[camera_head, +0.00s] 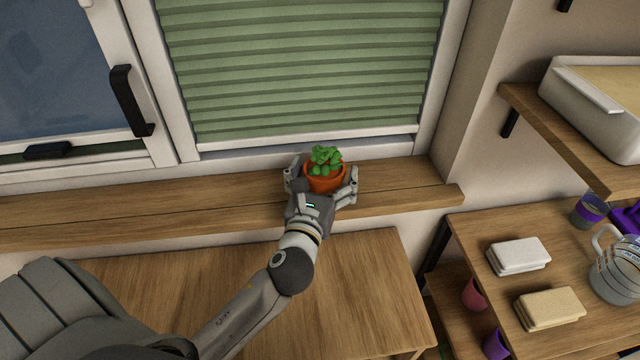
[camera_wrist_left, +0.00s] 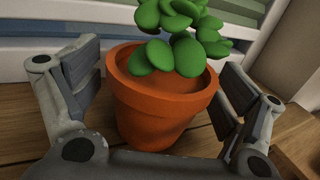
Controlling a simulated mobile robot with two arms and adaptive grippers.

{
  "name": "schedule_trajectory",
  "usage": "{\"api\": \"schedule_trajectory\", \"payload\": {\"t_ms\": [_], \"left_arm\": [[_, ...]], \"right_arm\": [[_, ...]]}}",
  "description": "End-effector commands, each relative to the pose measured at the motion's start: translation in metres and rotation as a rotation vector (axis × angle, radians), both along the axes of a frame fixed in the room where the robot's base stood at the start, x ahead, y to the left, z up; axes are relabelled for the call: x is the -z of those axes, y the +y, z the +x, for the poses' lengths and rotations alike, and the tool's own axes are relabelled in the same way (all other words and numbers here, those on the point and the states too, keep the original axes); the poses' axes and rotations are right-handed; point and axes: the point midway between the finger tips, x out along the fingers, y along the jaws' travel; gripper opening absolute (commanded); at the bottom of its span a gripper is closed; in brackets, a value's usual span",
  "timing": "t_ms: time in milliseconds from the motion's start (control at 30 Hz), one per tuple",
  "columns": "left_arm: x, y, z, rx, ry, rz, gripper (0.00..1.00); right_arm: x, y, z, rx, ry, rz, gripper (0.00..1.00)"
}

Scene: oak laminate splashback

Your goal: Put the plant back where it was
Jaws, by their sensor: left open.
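The plant has round green leaves in an orange pot (camera_head: 324,180). It stands upright on the wooden window sill (camera_head: 400,190), below the green blind. My left gripper (camera_head: 322,181) is open around the pot, with one finger on each side. In the left wrist view the plant's pot (camera_wrist_left: 160,105) sits between the two open fingers, with a visible gap on both sides. The pot's base looks to be resting on the sill. My right gripper is not in view.
A wooden table (camera_head: 370,270) is below the sill. At the right, a shelf unit holds a white pack (camera_head: 518,254), a tan pack (camera_head: 549,307) and a glass jug (camera_head: 618,272). A wall shelf (camera_head: 560,125) carries a white appliance. The sill left of the plant is clear.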

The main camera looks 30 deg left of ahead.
Motion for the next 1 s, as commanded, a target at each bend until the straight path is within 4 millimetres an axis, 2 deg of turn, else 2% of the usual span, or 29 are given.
{"api": "schedule_trajectory", "payload": {"t_ms": [167, 400, 600, 800, 1000], "left_arm": [[0.002, -0.006, -0.022, 0.002, 0.001, -0.001, 0.92], [0.003, -0.019, -0.069, 0.001, 0.002, -0.003, 0.92], [0.003, -0.026, -0.099, 0.000, 0.001, -0.002, 0.92], [0.000, -0.030, -0.114, -0.001, -0.001, -0.001, 0.92], [-0.001, -0.031, -0.116, -0.001, -0.001, -0.001, 0.92]], "right_arm": [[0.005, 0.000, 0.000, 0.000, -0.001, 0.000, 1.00], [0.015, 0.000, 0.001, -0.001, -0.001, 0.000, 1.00], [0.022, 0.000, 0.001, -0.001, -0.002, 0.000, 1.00], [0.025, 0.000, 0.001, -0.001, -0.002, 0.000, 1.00], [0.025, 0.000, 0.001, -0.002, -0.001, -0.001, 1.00]]}}
